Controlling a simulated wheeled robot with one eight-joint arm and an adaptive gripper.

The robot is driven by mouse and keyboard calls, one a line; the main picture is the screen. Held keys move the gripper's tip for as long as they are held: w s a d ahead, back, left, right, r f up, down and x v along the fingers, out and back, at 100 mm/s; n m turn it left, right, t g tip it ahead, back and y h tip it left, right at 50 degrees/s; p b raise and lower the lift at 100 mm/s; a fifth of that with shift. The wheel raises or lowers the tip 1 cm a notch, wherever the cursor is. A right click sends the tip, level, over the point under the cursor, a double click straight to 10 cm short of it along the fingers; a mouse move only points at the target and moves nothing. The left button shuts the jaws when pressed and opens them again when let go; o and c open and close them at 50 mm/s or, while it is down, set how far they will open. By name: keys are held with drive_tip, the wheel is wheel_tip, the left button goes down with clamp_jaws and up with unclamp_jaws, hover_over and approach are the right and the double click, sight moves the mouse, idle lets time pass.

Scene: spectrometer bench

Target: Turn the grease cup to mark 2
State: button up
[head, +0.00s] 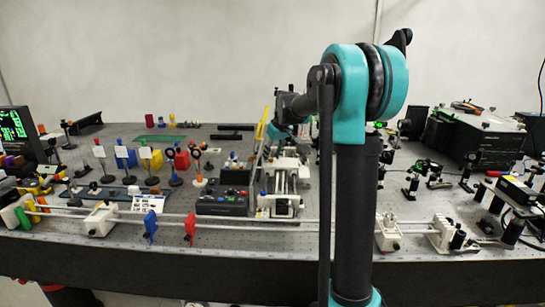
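I cannot pick out the grease cup or its marks in the head view; at this size they are too small or hidden. My arm rises at the right of centre and reaches away over the bench. Its far end is small, beside a yellow upright piece (262,122) and above a white metal slide assembly (284,178). The fingers of my gripper cannot be made out there, and I see nothing held. Whether it touches anything is unclear.
A long rail (270,222) with white carriages (100,219) and red and blue plates runs along the front of the bench (150,262). A black control box (223,201) stands left of the slide assembly. Mounted optics crowd both sides; a large black box (475,137) stands back right.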

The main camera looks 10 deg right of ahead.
drive_tip(key=v, duration=1.1)
drive_tip(key=shift+r, duration=0.25)
drive_tip(key=w+d+r+n+g+y, duration=0.3)
drive_tip(key=w+d+r+n+g, duration=0.25)
drive_tip(key=n, duration=0.95)
drive_tip(key=shift+t, duration=0.25)
drive_tip(key=x, duration=1.2)
drive_tip(key=w+x, duration=0.1)
drive_tip(key=x, duration=0.5)
drive_tip(key=shift+d+f, duration=0.15)
clamp_jaws()
